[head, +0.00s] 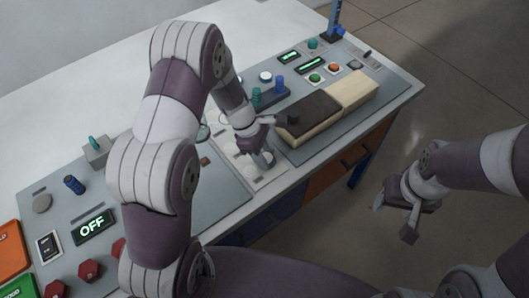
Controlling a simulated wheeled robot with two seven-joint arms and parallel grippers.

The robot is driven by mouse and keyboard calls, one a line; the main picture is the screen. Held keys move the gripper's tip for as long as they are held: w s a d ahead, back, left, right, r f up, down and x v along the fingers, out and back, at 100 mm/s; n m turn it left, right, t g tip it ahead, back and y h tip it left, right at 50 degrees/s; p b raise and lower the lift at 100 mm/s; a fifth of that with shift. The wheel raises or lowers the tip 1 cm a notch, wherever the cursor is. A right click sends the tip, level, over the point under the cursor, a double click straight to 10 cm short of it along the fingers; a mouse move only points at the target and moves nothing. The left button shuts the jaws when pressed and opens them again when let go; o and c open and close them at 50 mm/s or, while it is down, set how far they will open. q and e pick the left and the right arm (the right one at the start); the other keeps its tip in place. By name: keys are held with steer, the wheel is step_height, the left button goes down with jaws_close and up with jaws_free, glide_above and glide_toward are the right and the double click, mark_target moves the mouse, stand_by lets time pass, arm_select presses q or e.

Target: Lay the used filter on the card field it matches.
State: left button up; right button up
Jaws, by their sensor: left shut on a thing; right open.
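My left gripper (275,140) is low over the pale card (268,180), close to the near end of the brown-topped block. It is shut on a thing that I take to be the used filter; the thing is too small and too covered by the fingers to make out. The card lies flat on the panel and shows pale round fields, partly hidden by my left gripper and arm. I cannot tell whether the held thing touches the card. My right gripper (393,220) is open and empty, off the table's right side above the floor.
A long block with a dark brown top (308,112) and a cream end (352,90) lies right of the card. Buttons and green displays (311,64) stand behind it. An OFF display (93,227), red knobs and coloured bins are at the left.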

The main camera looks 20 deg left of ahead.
arm_select(q)
steer(key=shift+f, duration=0.1)
steer(key=o, duration=1.1)
steer(key=shift+s, duration=0.1)
steer(key=o, duration=0.3)
step_height(320, 180, up, 7)
steer(key=p, duration=0.7)
